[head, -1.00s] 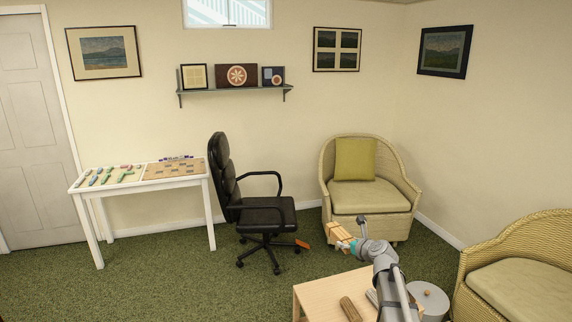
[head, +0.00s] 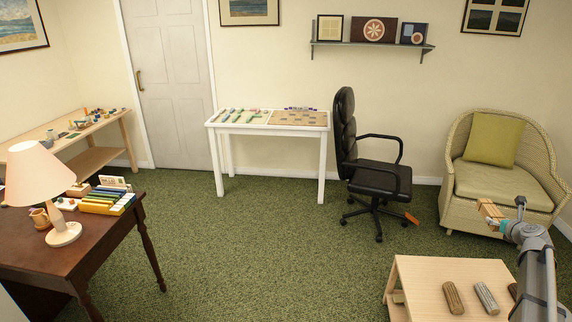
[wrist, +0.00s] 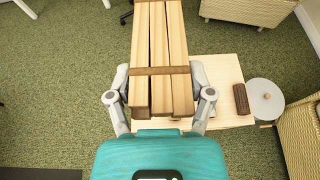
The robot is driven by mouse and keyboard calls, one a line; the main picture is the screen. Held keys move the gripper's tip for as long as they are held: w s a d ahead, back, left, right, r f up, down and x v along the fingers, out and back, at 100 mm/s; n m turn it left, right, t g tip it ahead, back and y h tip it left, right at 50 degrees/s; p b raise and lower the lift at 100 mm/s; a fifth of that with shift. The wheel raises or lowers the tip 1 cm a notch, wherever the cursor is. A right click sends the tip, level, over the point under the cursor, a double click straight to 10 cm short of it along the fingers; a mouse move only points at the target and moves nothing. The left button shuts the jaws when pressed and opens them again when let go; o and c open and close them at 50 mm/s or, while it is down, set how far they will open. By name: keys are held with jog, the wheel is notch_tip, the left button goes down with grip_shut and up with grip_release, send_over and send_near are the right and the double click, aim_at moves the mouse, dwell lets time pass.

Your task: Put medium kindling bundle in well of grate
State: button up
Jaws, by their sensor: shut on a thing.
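In the head view, my gripper (head: 508,222) is at the right, with the bundle (head: 489,208) held in the air above the far right of the low table, in front of the wicker armchair. I cannot make out a grate in either current view. Which size of bundle this is, I cannot tell.
The low pale table (head: 425,275) bears a brown log (head: 454,298) and a grey log (head: 487,298). A brown ridged block (wrist: 241,99) and a grey disc (wrist: 266,98) show at right. An office chair (head: 375,180) and lamp desk (head: 100,240) flank open carpet (head: 250,250).

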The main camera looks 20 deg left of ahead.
jog(key=w+d+f+m+h+b, duration=0.1)
jog(key=w+d+f+b, duration=0.3)
jog(key=w+d, duration=0.3)
jog(key=w+d+f+h+b, duration=0.1)
jog(key=w+d+f+b, duration=0.3)
jog(key=d, duration=1)
jog(key=w+f, duration=0.2)
jog(key=w, duration=0.2)
jog(key=shift+w+d+m+b, duration=0.3)
jog(key=shift+d+m+b, duration=0.05)
jog(key=shift+d+m, duration=0.05)
